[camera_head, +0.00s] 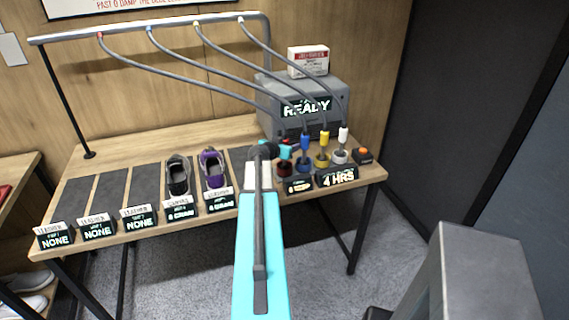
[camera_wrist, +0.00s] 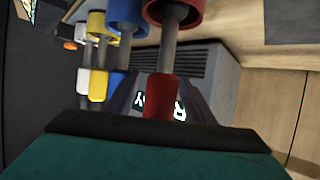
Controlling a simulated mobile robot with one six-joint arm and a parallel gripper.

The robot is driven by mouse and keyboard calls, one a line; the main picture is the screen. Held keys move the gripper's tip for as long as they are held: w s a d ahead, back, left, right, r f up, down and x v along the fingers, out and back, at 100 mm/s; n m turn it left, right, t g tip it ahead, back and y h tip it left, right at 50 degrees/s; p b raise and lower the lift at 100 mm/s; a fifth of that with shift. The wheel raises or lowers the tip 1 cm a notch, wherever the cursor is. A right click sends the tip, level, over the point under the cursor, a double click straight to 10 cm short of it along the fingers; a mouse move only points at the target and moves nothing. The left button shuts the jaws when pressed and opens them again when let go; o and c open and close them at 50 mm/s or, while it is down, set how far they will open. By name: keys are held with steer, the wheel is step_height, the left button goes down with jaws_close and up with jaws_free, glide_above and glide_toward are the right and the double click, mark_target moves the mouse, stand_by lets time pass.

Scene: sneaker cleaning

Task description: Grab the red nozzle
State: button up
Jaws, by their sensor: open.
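The red nozzle (camera_wrist: 163,100) shows in the wrist view, upside down, with its grey tip reaching into the red holder cup (camera_wrist: 172,12). In the head view my gripper hides most of this nozzle, and the red cup (camera_head: 285,170) sits just below it. My gripper (camera_head: 284,150) is open at the red nozzle's station. I cannot tell whether the gripper touches the nozzle.
Blue (camera_head: 305,142), yellow (camera_head: 324,138) and white (camera_head: 343,134) nozzles stand in cups close to the right. A grey machine (camera_head: 325,95) reading READY is behind, with hoses hanging from a rail (camera_head: 150,29). Two sneakers (camera_head: 178,176) (camera_head: 213,168) lie on pads to the left.

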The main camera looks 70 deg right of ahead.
stand_by(0.3)
jaws_close()
steer(key=shift+r, duration=0.2)
step_height(320, 180, up, 10)
steer(key=b, duration=0.3)
steer(key=shift+f, duration=0.2)
stand_by(0.5)
stand_by(0.5)
